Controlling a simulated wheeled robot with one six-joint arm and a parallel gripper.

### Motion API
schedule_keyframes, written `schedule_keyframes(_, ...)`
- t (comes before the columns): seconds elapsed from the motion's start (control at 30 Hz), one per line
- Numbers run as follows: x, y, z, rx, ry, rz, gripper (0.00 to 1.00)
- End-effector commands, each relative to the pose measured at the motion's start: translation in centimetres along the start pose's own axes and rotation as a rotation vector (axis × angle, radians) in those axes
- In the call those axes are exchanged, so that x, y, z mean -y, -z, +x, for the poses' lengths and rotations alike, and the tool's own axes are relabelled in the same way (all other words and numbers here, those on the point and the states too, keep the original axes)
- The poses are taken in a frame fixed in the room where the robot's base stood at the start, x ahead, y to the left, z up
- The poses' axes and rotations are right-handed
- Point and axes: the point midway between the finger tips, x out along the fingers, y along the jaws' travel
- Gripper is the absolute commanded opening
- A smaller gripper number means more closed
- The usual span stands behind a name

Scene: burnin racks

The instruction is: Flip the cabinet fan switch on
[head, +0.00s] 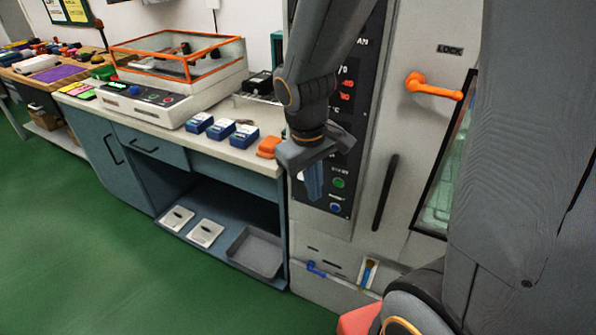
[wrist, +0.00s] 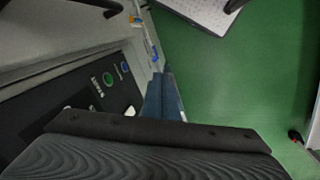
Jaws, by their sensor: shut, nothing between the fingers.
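The cabinet (head: 405,140) stands at the right with a dark control panel (head: 358,112) on its front. A partly covered label ending in "AN" (head: 361,41) shows near the panel's top. The fan switch itself cannot be made out; my arm covers part of the panel. My gripper (head: 313,190) is shut and empty, fingers pointing down, in front of the panel's lower part. A green button (head: 339,183) and a blue button (head: 335,207) are just right of the fingers. In the wrist view, my blue fingers (wrist: 162,92) are beside the panel (wrist: 50,105); contact cannot be told.
An orange lock handle (head: 433,87) and a dark vertical handle (head: 385,192) stick out right of the panel. A bench (head: 230,155) with blue boxes (head: 221,129) and an orange-framed clear case (head: 180,55) stands left. The green floor (head: 90,250) in front is clear.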

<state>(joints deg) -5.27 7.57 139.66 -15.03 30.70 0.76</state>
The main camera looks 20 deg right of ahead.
Motion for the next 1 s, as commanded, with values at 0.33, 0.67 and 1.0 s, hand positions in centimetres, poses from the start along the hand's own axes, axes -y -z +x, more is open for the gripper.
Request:
schedule_keyframes(0.33,0.9,9.9,-1.4,-0.086,-0.172,-0.454,0.00)
schedule_keyframes(0.67,1.0,10.4,-1.3,-0.092,-0.181,-0.476,0.00)
schedule_keyframes(1.0,0.6,10.6,1.8,-0.086,-0.179,-0.474,0.00)
